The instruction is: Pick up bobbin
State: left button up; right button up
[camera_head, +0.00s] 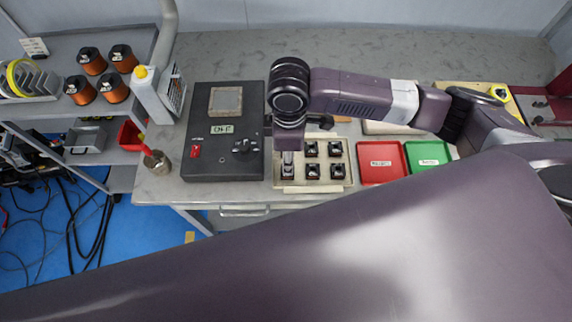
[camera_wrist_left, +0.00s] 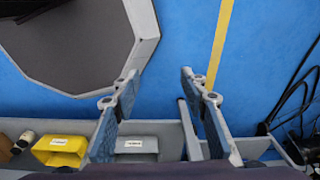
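A cream tray (camera_head: 349,150) on the workbench holds several small dark bobbins (camera_head: 312,171) in rows. My right arm reaches in from the right, and my right gripper (camera_head: 288,168) points down over the tray's left column. Its wrist and body hide part of the tray's back left. Its fingers are too small and covered to tell whether they hold a bobbin. My left gripper (camera_wrist_left: 158,80) shows in the left wrist view with its fingers apart and nothing between them, above blue floor. It is not visible in the head view.
A black winder control box (camera_head: 221,165) stands left of the tray. Red (camera_head: 381,176) and green (camera_head: 428,154) trays lie to its right. Copper wire spools (camera_head: 92,60) sit on the left shelf.

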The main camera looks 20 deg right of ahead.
jog(key=shift+s+f, duration=0.25)
jog(key=shift+f, duration=0.6)
jog(key=f, duration=0.1)
jog(key=f+p, duration=0.1)
jog(key=f, duration=0.1)
jog(key=shift+w+a+f+p, duration=0.1)
jog(key=shift+w+f+p, duration=0.15)
jog(key=shift+f+p, duration=0.15)
jog(key=shift+f, duration=0.35)
pick_arm(q)
jog(key=shift+s+r, duration=0.2)
jog(key=shift+r, duration=0.25)
jog(key=shift+s+r, duration=0.2)
jog(key=shift+r, duration=0.25)
pick_arm(e)
jog(key=shift+f, duration=0.1)
pick_arm(q)
jog(key=shift+w, duration=0.1)
pick_arm(e)
jog(key=c, duration=0.8)
